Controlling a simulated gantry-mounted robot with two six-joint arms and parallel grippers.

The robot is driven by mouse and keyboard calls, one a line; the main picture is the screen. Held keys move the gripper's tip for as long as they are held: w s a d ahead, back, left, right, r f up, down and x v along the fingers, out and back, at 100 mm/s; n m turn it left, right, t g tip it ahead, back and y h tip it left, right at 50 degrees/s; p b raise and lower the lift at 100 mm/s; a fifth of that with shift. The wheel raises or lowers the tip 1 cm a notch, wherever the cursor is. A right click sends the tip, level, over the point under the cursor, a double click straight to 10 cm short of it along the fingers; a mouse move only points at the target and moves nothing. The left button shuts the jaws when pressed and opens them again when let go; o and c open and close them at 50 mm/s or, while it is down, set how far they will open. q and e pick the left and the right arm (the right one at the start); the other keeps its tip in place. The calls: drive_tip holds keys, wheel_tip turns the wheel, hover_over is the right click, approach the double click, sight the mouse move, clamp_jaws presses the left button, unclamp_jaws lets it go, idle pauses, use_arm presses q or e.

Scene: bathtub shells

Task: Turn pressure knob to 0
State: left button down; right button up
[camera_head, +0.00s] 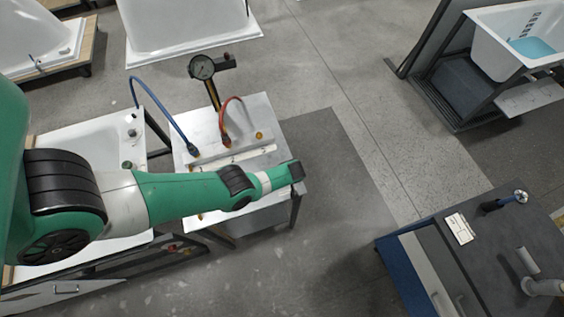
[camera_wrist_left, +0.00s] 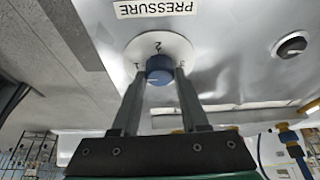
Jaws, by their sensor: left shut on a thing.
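The blue pressure knob (camera_wrist_left: 159,64) sits on a round white dial plate (camera_wrist_left: 176,45) under the label PRESSURE (camera_wrist_left: 155,8), which appears upside down in the left wrist view. A 2 is readable above the knob and a 1 to its left; no 0 is clearly readable. The knob's setting cannot be told. My left gripper (camera_wrist_left: 159,76) has its two fingers shut on the knob's sides. In the head view my left arm reaches across the white test bench (camera_head: 262,112), its end at the bench's right edge; the knob is hidden there. My right gripper is not visible.
A pressure gauge (camera_head: 202,68) stands at the bench's back, with a blue hose (camera_head: 159,100) and a red hose (camera_head: 229,103) nearby. A black round button (camera_wrist_left: 291,46) is right of the knob. A dark workbench (camera_head: 490,255) stands lower right; grey floor lies between.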

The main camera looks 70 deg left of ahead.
use_arm(q)
drive_tip(key=n+g+b, duration=0.1)
drive_tip(key=n, duration=0.1)
drive_tip(key=shift+w+f+n, duration=0.1)
drive_tip(key=shift+f+n, duration=0.05)
drive_tip(key=shift+n, duration=0.15)
drive_tip(key=shift+n+b, duration=0.3)
drive_tip(key=shift+b, duration=0.25)
drive_tip(key=shift+c, duration=2.1)
unclamp_jaws()
drive_tip(key=shift+r, duration=0.25)
